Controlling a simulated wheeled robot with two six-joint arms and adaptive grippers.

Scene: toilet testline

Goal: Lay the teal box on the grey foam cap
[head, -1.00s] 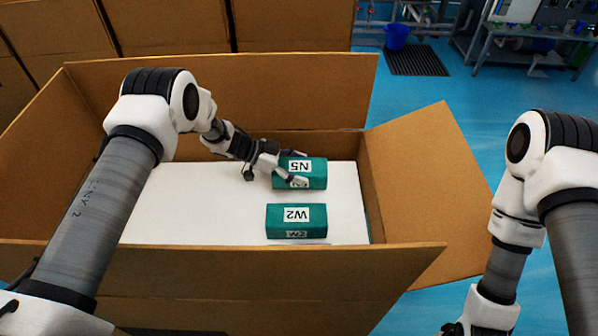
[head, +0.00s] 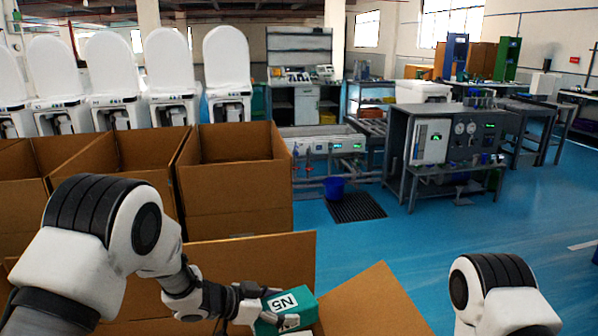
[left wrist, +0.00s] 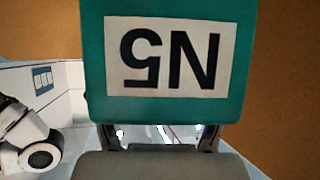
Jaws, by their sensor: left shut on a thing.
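A teal box (head: 302,306) with a white label reading N5 is held by my left gripper (head: 272,308) near the bottom of the head view. In the left wrist view the teal box (left wrist: 238,60) fills the top middle, its label facing the camera, and the gripper's fingers (left wrist: 160,138) close on it from either side. The teal box is in front of the near carton's flap. The grey foam cap cannot be made out in the current views. My right arm shows at lower right, but its gripper is out of the picture.
The near cardboard carton (head: 250,262) has an open flap (head: 368,308) right of the teal box. More open cartons (head: 235,185) stand behind it. A blue bucket (head: 334,188) and a black mat (head: 356,207) lie on the clear blue floor beyond.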

